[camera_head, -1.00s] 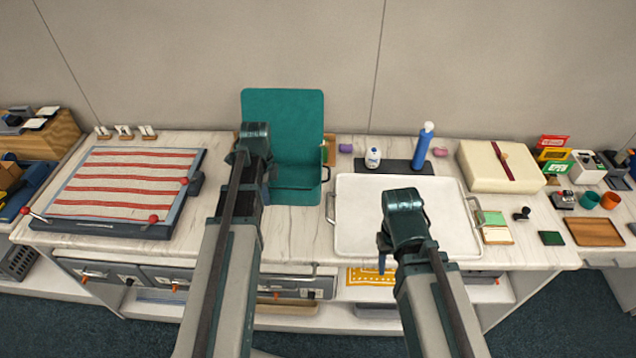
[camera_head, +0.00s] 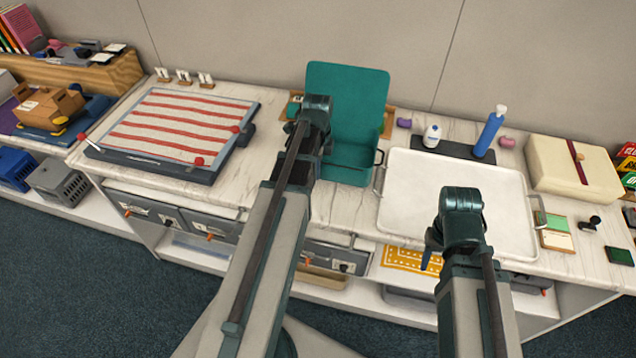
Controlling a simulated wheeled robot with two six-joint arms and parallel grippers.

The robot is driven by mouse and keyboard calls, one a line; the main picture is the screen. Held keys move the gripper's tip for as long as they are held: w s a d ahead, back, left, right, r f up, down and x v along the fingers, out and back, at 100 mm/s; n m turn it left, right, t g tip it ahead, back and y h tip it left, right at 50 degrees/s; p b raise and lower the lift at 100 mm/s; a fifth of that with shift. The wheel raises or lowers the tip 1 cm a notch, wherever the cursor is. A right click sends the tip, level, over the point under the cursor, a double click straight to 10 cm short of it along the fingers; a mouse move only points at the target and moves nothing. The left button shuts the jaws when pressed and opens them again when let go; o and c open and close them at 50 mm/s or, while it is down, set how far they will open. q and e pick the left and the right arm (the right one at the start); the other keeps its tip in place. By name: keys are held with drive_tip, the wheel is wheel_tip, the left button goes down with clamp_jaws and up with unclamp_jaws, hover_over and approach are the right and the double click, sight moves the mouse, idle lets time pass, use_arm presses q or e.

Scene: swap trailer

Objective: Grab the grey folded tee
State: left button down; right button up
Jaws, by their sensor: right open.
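I cannot make out a grey folded tee in this view.
A striped red and white panel (camera_head: 175,125) lies on the counter at left. A cream box (camera_head: 570,165) and a blue bottle (camera_head: 490,135) stand at the back right. Drawers (camera_head: 160,215) sit below.

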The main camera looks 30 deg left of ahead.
use_arm(q)
drive_tip(key=shift+f+b, duration=1.8)
drive_tip(key=shift+f, duration=0.1)
drive_tip(key=c, duration=1)
unclamp_jaws()
drive_tip(key=shift+c, duration=0.2)
wheel_tip(320, 180, up, 12)
drive_tip(key=p, duration=1.2)
drive_tip(key=shift+r, duration=0.2)
drive_tip(key=shift+f, duration=0.1)
